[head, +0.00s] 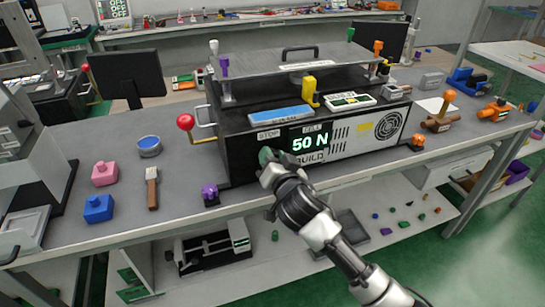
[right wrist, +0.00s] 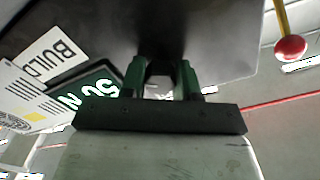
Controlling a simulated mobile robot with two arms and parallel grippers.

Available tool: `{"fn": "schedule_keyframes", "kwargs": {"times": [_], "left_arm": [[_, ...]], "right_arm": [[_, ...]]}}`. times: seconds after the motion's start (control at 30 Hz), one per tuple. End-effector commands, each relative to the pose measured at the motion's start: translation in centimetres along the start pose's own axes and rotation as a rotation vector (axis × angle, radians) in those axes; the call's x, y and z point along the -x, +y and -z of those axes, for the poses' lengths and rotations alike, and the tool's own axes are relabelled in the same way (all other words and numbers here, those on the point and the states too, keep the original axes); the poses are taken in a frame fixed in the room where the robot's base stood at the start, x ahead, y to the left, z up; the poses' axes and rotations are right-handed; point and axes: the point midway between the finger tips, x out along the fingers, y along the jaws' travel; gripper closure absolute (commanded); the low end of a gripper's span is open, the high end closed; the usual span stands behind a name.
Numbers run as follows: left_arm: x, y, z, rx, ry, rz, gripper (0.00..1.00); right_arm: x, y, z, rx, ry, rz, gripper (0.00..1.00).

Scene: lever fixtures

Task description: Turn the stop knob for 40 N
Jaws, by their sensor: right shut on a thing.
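A black test machine (head: 235,165) stands on the grey bench, with a STOP label (head: 268,134) on the left of its front. Its green display (head: 310,143) reads 50 N; the display also shows upside down in the right wrist view (right wrist: 92,95). My right gripper (head: 267,156) is at the front face just below the STOP label, left of the display. Its green fingers (right wrist: 162,76) are shut on the stop knob, which they mostly hide, so I cannot tell its angle. My left gripper is not in view.
A red-ball lever (head: 185,121) sticks out left of the machine. A purple knob piece (head: 210,194) stands near the bench's front edge. A brush (head: 152,188), a blue block (head: 98,208) and a pink block (head: 105,173) lie to the left. An orange-ball lever (head: 449,96) is at the right.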

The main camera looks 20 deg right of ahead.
Motion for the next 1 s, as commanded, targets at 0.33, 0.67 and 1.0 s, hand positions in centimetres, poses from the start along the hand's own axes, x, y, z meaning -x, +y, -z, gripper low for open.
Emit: {"fn": "schedule_keyframes", "kwargs": {"times": [0.33, 0.67, 1.0], "left_arm": [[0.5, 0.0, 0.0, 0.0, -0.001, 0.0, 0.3], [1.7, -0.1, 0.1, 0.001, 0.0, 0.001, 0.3], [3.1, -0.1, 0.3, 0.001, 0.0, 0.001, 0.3]], "right_arm": [[0.0, 0.0, 0.0, 0.082, -0.001, -0.002, 0.92], [0.0, 0.0, 0.1, 0.343, -0.002, -0.002, 0.92], [0.0, 0.0, 0.1, 0.664, -0.002, -0.002, 0.92]]}}
